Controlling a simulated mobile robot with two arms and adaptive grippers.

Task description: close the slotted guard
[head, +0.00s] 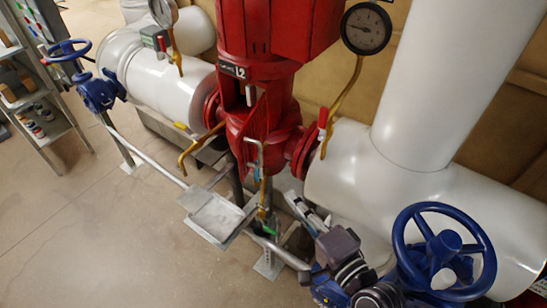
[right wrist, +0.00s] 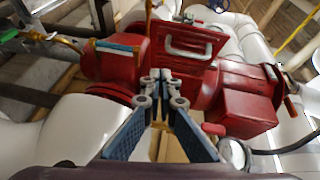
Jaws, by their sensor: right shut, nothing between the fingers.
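The slotted guard (head: 256,120) is a red plate on the front of the red pump body (head: 270,90) in the head view. It appears to stand out at an angle from the housing, with a pale handle near its lower edge. In the right wrist view the guard (right wrist: 186,38) is a red panel with dark slots and a light bar handle. My right gripper (head: 294,201) is below and right of the guard in the head view, apart from it. In the right wrist view its fingers (right wrist: 162,82) are together and empty, pointing toward the red body. My left gripper is not in view.
White pipes (head: 365,185) flank the pump. A blue handwheel (head: 445,250) stands at the lower right, close to my right arm. A gauge (head: 366,28) on a yellow stem rises at the upper right. A grey tray (head: 215,215) sits below the pump.

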